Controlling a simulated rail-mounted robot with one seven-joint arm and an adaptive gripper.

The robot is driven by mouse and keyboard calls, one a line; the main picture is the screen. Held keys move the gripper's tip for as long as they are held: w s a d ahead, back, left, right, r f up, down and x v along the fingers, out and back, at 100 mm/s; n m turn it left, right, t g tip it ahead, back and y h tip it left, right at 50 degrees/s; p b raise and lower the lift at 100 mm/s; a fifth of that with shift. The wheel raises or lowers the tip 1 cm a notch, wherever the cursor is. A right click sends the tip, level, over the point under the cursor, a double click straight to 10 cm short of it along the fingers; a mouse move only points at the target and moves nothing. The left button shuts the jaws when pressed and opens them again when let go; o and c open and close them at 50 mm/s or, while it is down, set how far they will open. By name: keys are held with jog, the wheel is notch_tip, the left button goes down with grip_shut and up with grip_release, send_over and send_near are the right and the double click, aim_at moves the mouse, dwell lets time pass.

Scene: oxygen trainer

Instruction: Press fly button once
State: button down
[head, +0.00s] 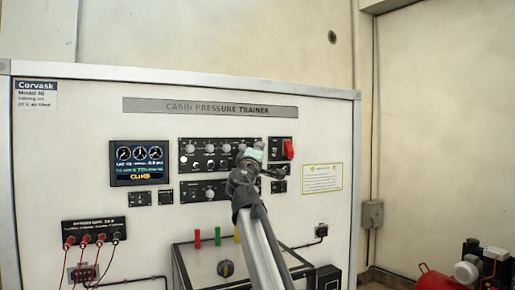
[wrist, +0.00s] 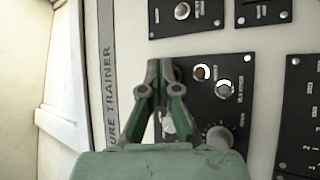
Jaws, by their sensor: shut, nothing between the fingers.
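The Cabin Pressure Trainer panel (head: 100,200) stands upright in front of me. Its upper black control plate (head: 187,145) carries rows of small knobs and buttons. The labels are too blurred for me to tell which control is the fly button. My gripper (head: 252,154) is shut and empty; its fingertips (wrist: 163,70) are over the plate's edge. Contact cannot be told.
A display (head: 139,163) reading CLIMB is left of the plate. A lower control plate (head: 188,197), coloured upright pieces (head: 217,236) and red cables (head: 74,265) are below. A red tank (head: 440,283) stands at lower right.

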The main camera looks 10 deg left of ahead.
jog(key=shift+s+d, duration=0.25)
jog(key=shift+s, duration=0.2)
jog(key=s+d, duration=0.1)
jog(key=s, duration=0.2)
jog(key=s+d, duration=0.1)
jog(key=shift+s+d, duration=0.15)
jog(key=shift+d, duration=0.15)
dwell(0.9)
